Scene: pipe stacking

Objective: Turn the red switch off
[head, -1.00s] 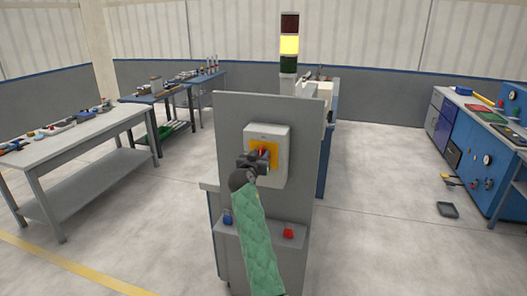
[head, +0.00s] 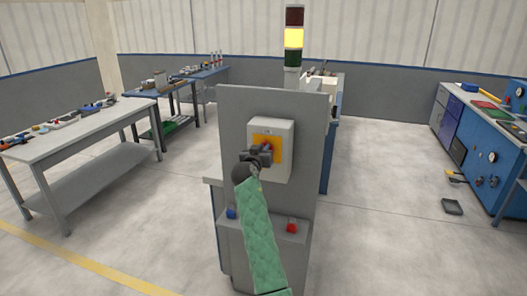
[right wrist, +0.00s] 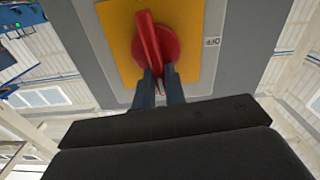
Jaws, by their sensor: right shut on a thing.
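The red switch (right wrist: 148,38) is a round red rotary knob with a raised handle bar. It sits on a yellow plate (right wrist: 118,42) on a light grey box (head: 283,127). In the right wrist view the handle is near upright, leaning slightly. My right gripper (right wrist: 160,80) is shut on the lower end of the handle, with one dark finger on each side. In the head view my right gripper (head: 264,152) covers most of the knob. My left gripper is not in view.
The box is mounted on a grey upright panel (head: 235,110). Below are a blue button (head: 231,213) and a red button (head: 291,228). A signal tower (head: 294,38) has its yellow light lit.

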